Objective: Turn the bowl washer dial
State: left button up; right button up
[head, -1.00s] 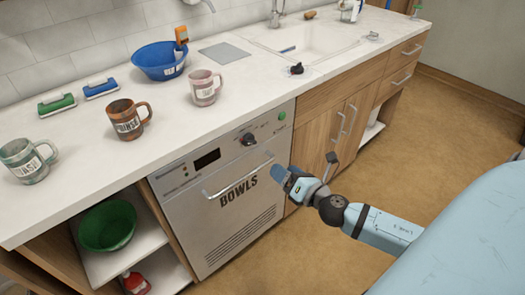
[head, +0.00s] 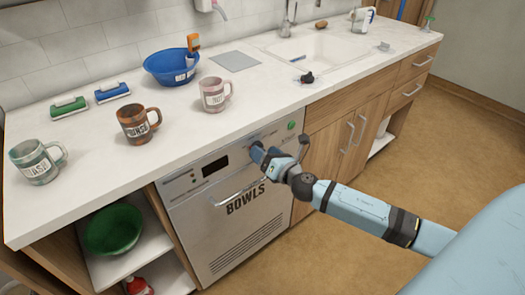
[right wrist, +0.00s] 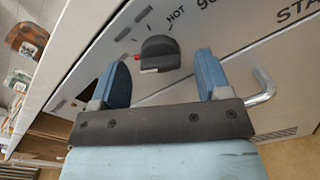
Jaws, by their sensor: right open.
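The bowl washer (head: 235,205) is a grey front-loading machine marked BOWLS under the counter. Its black dial (right wrist: 160,53) shows in the right wrist view, with a mark reading HOT at its upper right. In the head view my right gripper hides the dial. My right gripper (right wrist: 162,78) is open, with one blue finger on each side of the dial in the picture; I cannot tell whether the fingers reach around it. In the head view the gripper (head: 258,153) is at the washer's control panel. My left gripper is not in view.
The washer's bar handle (right wrist: 262,86) runs close by the right finger. A green button (head: 291,125) is right of the dial. Mugs (head: 138,123) and a blue bowl (head: 170,68) stand on the counter (head: 95,165) above. Open floor lies to the right.

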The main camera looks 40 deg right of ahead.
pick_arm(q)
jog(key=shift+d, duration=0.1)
pick_arm(e)
jog(key=shift+w+a, duration=0.1)
jog(key=shift+w, duration=0.6)
jog(key=c, duration=0.9)
